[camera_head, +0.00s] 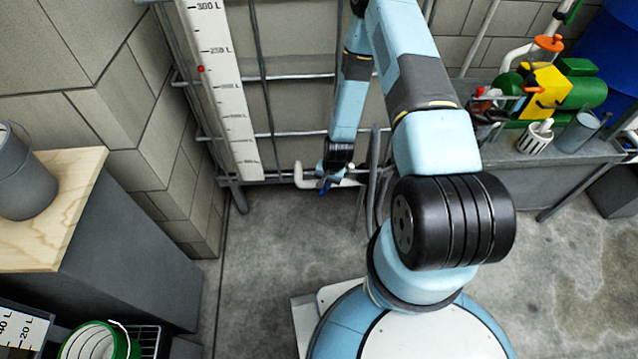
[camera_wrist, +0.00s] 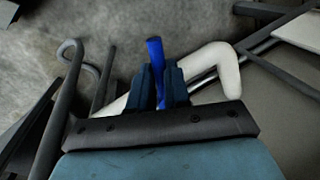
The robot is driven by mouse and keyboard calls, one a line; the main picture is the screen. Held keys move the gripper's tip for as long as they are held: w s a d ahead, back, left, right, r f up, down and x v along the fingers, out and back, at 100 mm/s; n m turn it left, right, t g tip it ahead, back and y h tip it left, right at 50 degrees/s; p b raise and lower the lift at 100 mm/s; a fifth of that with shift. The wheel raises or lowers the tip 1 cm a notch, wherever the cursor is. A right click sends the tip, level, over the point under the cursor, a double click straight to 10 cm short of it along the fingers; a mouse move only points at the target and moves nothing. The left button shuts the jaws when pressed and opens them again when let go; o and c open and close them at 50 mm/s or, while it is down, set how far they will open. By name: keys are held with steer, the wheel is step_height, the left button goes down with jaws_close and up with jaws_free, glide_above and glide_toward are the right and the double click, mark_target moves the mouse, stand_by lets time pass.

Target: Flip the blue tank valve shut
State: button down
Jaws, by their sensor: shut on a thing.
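The blue valve handle (camera_wrist: 155,52) stands up between the two fingers of my gripper (camera_wrist: 159,85) in the wrist view. My gripper is shut on it. The handle sits at a white pipe (camera_wrist: 213,65) that runs behind the fingers and bends at its right end. In the head view my gripper (camera_head: 326,182) is low at the front of the tank frame, at the white pipe (camera_head: 303,174). A little blue of the handle shows there, and the fingers hide most of the valve.
The tank's metal frame (camera_head: 290,135) carries a white litre scale (camera_head: 222,80) with a red marker. A grey bench (camera_head: 555,165) with a green and yellow pump (camera_head: 560,90) stands at the right. A wooden-topped cabinet (camera_head: 70,205) is at the left. The concrete floor between is clear.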

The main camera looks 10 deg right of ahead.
steer(key=shift+d+n+g, duration=0.15)
steer(key=shift+d+n, duration=0.25)
steer(key=shift+n, duration=0.6)
steer(key=shift+d+n+g, duration=0.15)
steer(key=shift+d+n, duration=0.25)
steer(key=shift+n, duration=0.6)
steer(key=shift+w+d, duration=0.1)
steer(key=c, duration=1.1)
jaws_free()
steer(key=d+r, duration=0.1)
steer(key=r, duration=0.8)
steer(key=d+r, duration=0.1)
steer(key=r, duration=0.3)
steer(key=shift+s+d+r, duration=0.2)
steer(key=shift+s+d, duration=0.1)
